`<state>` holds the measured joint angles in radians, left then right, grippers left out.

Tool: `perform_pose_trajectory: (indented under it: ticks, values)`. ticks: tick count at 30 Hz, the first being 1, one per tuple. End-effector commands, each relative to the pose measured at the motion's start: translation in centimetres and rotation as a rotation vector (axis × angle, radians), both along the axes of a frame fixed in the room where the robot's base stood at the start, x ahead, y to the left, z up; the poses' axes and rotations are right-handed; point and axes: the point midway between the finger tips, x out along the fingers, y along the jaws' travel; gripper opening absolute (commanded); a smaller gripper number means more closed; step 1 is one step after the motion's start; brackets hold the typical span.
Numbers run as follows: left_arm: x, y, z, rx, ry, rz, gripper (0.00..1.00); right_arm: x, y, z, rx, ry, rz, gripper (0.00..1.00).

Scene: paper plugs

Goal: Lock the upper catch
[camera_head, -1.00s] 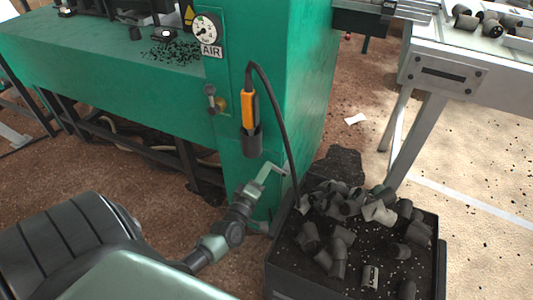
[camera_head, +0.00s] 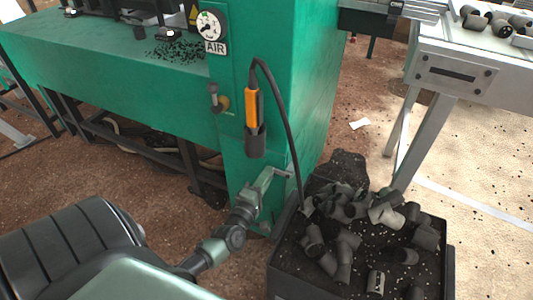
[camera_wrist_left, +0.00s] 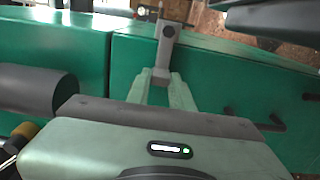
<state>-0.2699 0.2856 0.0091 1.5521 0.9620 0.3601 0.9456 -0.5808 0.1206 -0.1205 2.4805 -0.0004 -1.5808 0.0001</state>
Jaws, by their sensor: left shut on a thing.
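The green machine cabinet (camera_head: 240,185) stands in the middle of the head view. My left gripper (camera_head: 268,180) is at the low part of its side, by the front corner. In the left wrist view, my left gripper (camera_wrist_left: 160,80) is shut on a grey catch lever (camera_wrist_left: 165,48) with a rounded end, against the green panel. In the head view the lever is too small and covered to make out well. I cannot tell whether the catch is locked. My right gripper is not in view.
A dark bin (camera_head: 450,262) of pipe pieces stands right of the cabinet, close to my left gripper. A black cable (camera_head: 288,115) hangs down the cabinet from an orange-handled tool (camera_head: 252,105). A pale table (camera_head: 470,50) is at right. Brown floor (camera_head: 170,215) is free in front.

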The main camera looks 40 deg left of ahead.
Motion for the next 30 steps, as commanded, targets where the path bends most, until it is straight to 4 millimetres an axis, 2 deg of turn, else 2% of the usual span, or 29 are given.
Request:
perform_pose_trajectory:
  ticks: [4,5,7,16,19,30]
  values:
    - [-0.1,0.0,-0.2,-0.003,0.003,0.0,0.0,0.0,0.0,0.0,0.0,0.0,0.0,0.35]
    - [-0.1,0.0,-0.2,-0.003,0.003,0.0,0.24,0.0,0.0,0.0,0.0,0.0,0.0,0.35]
    - [-0.1,0.0,-0.2,-0.003,0.003,0.0,0.44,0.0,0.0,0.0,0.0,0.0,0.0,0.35]
    - [-0.1,0.0,-0.1,0.0,0.002,0.0,0.44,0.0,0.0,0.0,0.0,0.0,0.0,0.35]
    - [-0.6,-0.2,-0.1,-0.001,0.003,0.0,0.44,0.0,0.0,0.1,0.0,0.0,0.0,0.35]
    - [-6.4,-1.5,-0.1,-0.001,0.005,0.0,0.44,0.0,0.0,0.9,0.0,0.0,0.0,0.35]
